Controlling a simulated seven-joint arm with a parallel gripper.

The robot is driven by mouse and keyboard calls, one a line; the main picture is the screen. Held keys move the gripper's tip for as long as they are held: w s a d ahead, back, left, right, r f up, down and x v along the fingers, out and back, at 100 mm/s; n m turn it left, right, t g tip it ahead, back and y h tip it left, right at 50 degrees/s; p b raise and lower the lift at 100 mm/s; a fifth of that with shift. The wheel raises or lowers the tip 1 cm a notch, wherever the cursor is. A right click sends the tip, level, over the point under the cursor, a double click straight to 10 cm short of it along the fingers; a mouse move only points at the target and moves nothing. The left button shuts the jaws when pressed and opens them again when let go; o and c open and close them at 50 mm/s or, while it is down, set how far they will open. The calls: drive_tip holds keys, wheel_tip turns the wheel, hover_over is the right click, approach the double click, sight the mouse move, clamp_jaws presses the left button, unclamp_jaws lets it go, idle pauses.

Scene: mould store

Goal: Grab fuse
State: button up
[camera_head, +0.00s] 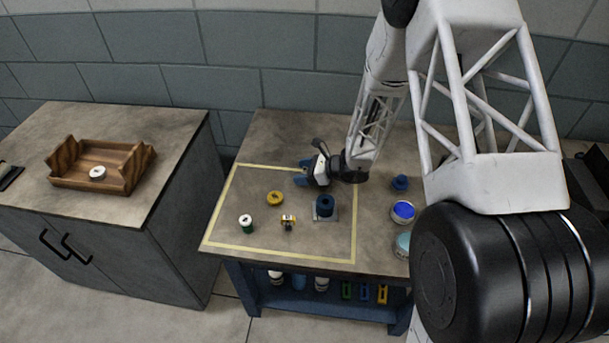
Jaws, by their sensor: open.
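My gripper (301,173), with blue fingers, is open over the back part of the taped area on the workbench, pointing left, with nothing visible between its fingers. No thing is clearly marked as the fuse. A small yellow, dark and white piece (288,222) stands near the front of the taped area, and a small white and green cylinder (246,223) stands upright to its left. Either could be the fuse; I cannot tell which. Both are apart from my gripper, nearer the front edge.
A yellow round piece (275,198) and a dark blue cylinder on a grey plate (325,208) also stand inside the tape. A blue knob-like piece (400,183) and blue-topped can (403,211) stand right. A wooden tray (65,176) holding a white ring sits on the left cabinet.

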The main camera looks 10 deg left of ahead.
sight(303, 170)
drive_tip(key=c, duration=1)
drive_tip(key=shift+r, duration=0.2)
drive_tip(key=shift+r, duration=4.85)
